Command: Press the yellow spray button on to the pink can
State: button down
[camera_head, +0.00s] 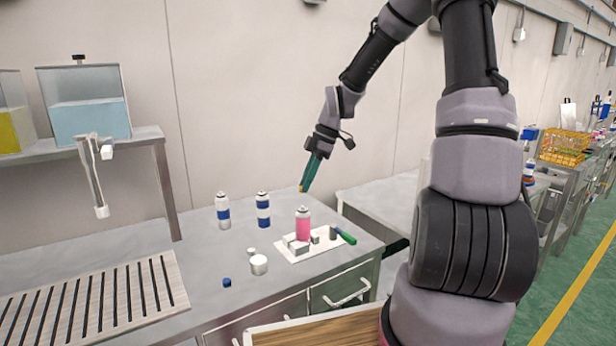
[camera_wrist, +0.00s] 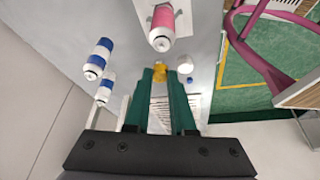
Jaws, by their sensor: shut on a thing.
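My gripper (camera_head: 304,184) has green fingers and is shut on the small yellow spray button (camera_wrist: 160,72), held between the fingertips. In the head view a speck of yellow shows at the tips. The pink can (camera_head: 302,226) stands upright on a white plate (camera_head: 322,250) near the right end of the bench. My gripper is above the bench, behind the pink can in the head view and apart from it. In the wrist view the pink can (camera_wrist: 162,24) shows beyond the fingertips, with its pale top towards the camera.
Two blue-and-white cans (camera_head: 222,210) (camera_head: 263,209) stand left of the pink can. Grey blocks (camera_head: 299,247) and a green-handled tool (camera_head: 346,236) are on the plate. A white jar (camera_head: 259,265) and a blue cap (camera_head: 227,282) stand in front. A slatted rack (camera_head: 100,300) lies left.

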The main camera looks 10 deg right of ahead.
aim_at(300, 209)
jog(key=shift+f, duration=2.2)
jog(key=shift+c, duration=0.6)
grip_release()
jog(key=shift+r, duration=0.2)
jog(key=shift+r, duration=3.35)
